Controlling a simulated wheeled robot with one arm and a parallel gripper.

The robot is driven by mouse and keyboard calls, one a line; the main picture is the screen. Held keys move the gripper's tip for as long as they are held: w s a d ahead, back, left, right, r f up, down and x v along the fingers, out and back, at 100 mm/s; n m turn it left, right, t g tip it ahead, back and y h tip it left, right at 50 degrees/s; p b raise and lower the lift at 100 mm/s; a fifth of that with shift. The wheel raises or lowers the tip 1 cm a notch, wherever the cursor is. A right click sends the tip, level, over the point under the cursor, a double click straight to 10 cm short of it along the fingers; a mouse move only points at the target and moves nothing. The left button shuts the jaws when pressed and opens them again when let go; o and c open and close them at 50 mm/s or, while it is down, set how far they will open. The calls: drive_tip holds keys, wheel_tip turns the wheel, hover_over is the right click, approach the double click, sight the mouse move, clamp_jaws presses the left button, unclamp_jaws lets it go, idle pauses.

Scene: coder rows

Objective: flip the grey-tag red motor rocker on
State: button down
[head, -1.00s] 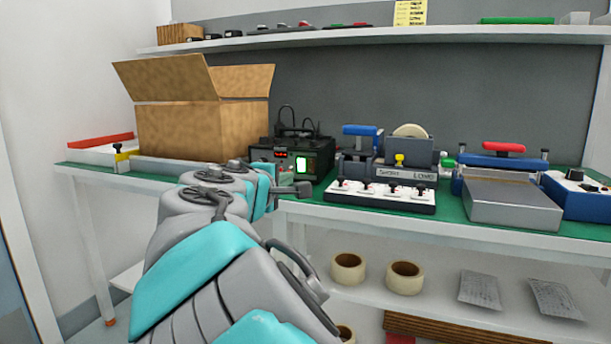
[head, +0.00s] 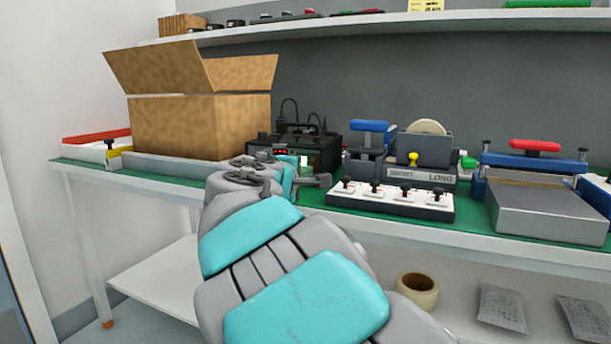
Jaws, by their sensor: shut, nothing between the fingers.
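I cannot make out a grey tag or tell which switch is the motor rocker. A black device (head: 322,150) with a small red display and a lit white-green patch stands behind my wrist. My gripper (head: 318,181) is shut and empty, pointing right, in front of the black device and left of the switch strip, apart from the strip in the picture. My wrist hides part of the device's lower front.
An open cardboard box (head: 188,125) stands at the back left. A tape dispenser marked SHORT and LONG (head: 420,177) sits behind the strip. A blue device with a red handle (head: 535,160) and a grey box (head: 545,212) are at right. A shelf (head: 330,22) runs above.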

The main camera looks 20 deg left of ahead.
drive_tip(key=shift+w+f, duration=0.1)
drive_tip(key=shift+w, duration=0.65)
drive_tip(key=shift+w+f, duration=0.1)
drive_tip(key=shift+w, duration=0.15)
drive_tip(key=shift+s, duration=0.1)
